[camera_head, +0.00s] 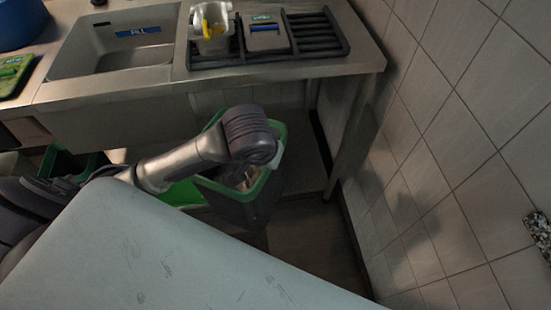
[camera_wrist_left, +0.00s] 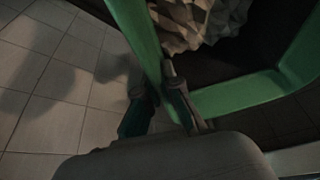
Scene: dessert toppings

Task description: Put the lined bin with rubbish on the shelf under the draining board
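The lined bin (camera_head: 235,211) has a dark body and a green rim and is in front of and partly under the draining board (camera_head: 355,62). Crumpled pale material (camera_wrist_left: 205,22) shows inside it in the left wrist view. My left arm reaches over the bin and hides part of its rim. My left gripper (camera_wrist_left: 157,90) has one finger on each side of the green rim (camera_wrist_left: 142,40) and appears closed on it. The low shelf (camera_head: 308,160) shows beside the bin, between it and the table leg. My right gripper is not in view.
A sink (camera_head: 80,65) is left of the draining board. A black rack (camera_head: 318,35) on the board holds a clear container (camera_head: 212,45) and a small box (camera_head: 266,38). Another dark green bin (camera_head: 62,163) is at the left. A tiled wall (camera_head: 440,150) closes the right side.

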